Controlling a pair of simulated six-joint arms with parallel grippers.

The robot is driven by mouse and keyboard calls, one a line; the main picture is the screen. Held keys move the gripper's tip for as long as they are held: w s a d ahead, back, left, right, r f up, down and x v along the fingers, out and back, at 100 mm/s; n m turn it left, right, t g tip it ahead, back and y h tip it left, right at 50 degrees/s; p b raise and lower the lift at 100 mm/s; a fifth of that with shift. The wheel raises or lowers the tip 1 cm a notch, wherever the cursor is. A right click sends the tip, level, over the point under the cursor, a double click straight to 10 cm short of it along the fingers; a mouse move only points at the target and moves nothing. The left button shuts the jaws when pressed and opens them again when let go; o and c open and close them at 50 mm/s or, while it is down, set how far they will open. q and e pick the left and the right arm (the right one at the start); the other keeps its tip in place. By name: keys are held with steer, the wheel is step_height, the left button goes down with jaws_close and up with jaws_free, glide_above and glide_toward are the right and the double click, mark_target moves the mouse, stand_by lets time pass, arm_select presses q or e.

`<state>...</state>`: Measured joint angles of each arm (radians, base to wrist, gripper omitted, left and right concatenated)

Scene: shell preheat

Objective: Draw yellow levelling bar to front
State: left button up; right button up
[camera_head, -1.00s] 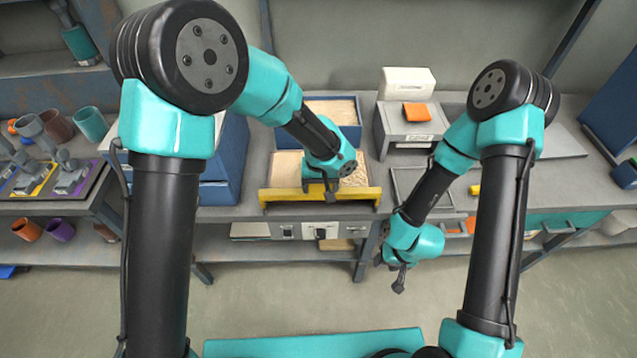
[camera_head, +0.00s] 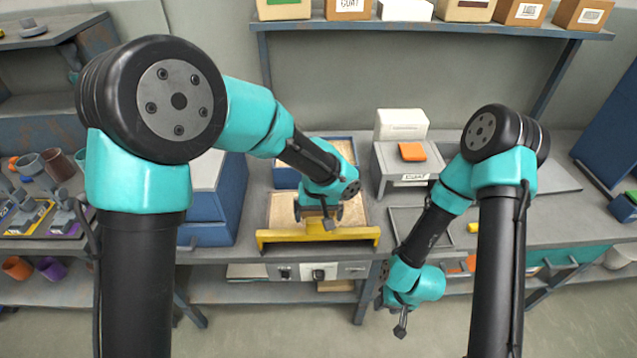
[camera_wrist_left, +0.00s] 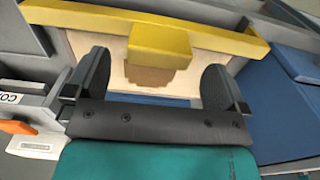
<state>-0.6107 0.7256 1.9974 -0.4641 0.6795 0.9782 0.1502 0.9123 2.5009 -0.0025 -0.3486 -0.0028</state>
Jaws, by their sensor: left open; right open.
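The yellow levelling bar (camera_head: 285,237) lies across the front end of the sand-filled tray (camera_head: 283,208). It has a yellow block handle at its middle, clear in the left wrist view (camera_wrist_left: 160,47). My left gripper (camera_head: 319,212) is over the tray, at the handle. Its two fingers are spread wide and hold nothing. In the left wrist view the open fingers (camera_wrist_left: 157,82) stand either side of a bare brownish patch, and the handle is just beyond them, apart from both. My right gripper (camera_head: 402,325) hangs empty in front of the bench, pointing down, open.
A blue cabinet (camera_head: 212,203) stands left of the tray. A grey stand (camera_head: 395,172) with an orange pad (camera_head: 412,152) and white block is at the right. An empty grey frame (camera_head: 402,212) lies nearby. A shelf of boxes (camera_head: 440,25) is above.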

arm_select(q)
step_height(320, 180, up, 12)
stand_by(0.4)
steer(key=shift+f, duration=0.15)
